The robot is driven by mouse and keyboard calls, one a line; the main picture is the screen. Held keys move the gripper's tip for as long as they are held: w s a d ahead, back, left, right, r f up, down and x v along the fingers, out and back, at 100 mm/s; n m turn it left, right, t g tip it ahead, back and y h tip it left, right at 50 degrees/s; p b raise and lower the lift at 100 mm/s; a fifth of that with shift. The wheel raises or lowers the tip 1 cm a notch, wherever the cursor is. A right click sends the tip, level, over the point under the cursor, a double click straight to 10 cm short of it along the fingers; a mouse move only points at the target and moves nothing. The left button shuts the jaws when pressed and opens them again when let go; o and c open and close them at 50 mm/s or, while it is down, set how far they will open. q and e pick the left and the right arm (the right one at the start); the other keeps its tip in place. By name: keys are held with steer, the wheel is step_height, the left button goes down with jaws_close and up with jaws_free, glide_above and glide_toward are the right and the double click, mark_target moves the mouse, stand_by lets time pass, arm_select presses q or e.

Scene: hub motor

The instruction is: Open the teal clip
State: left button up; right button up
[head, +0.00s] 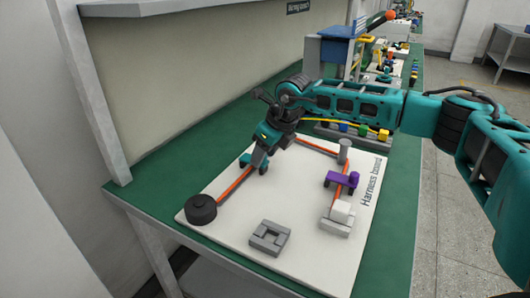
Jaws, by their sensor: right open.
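The teal clip (246,161) sits on the white harness board (222,232), toward its back left, on the line of the orange cable (234,186). My right gripper (258,158) reaches in from the right and points down at the clip. Its jaws are open, with the fingertips at the clip and partly covering it. Whether they touch it, and whether the clip's latch is open or shut, I cannot tell. My left gripper is not in view.
A black round spool (202,210) stands at the board's left corner. A grey square block (269,238) lies at the front. A purple clip (343,179), white block (342,211) and grey post (344,152) stand on the right. Colored connectors (362,131) line the back.

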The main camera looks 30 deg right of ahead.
jaws_close()
stand_by(0.4)
